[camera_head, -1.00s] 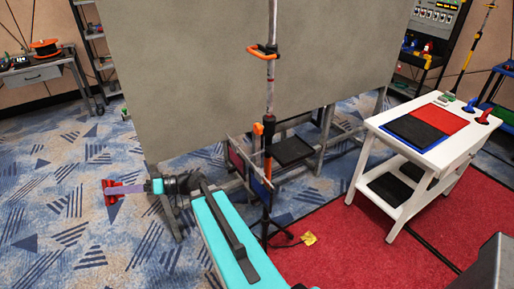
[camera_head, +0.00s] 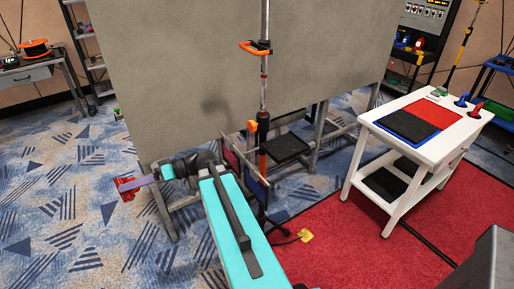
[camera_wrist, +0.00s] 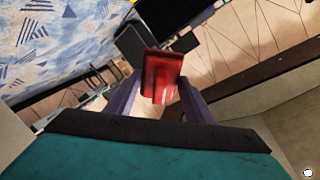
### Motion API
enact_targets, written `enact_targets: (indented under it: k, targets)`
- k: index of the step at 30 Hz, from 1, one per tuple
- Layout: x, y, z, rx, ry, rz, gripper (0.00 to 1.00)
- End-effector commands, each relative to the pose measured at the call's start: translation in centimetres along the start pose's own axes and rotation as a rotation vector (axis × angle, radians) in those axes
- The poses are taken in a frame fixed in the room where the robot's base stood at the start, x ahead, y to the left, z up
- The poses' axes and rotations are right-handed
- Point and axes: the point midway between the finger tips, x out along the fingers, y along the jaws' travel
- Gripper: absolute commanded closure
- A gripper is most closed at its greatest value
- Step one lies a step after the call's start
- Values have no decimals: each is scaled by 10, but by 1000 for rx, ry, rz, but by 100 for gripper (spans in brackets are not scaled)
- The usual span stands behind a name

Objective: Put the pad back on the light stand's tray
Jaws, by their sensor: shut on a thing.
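My gripper (camera_head: 136,184) is at the left end of my teal arm in the head view, above the patterned carpet. Its purple fingers are shut on a red pad (camera_head: 126,189). In the wrist view the red pad (camera_wrist: 161,75) sits between the fingers (camera_wrist: 158,92), with a raised block on its near face. The light stand (camera_head: 264,90) is a thin upright pole with orange clamps, to the right of my gripper. Its small black tray (camera_head: 285,147) sticks out to the right and looks empty. The gripper is well apart from the tray.
A large grey panel (camera_head: 230,75) on a metal frame stands behind the stand, close to my arm. A white cart (camera_head: 400,150) with red and black mats stands at right. A yellow item (camera_head: 305,235) lies on the red carpet. Patterned carpet at left is clear.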

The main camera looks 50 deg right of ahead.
Motion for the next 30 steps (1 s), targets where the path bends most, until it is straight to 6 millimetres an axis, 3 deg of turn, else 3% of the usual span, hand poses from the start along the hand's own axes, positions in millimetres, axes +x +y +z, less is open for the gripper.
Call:
enact_targets:
  k: [17, 26, 30]
  targets:
    - [-144, 44, 13, -20, -348, 450, 70]
    - [-238, 52, 22, 35, -487, 734, 70]
    - [-292, 50, 27, 93, -538, 876, 70]
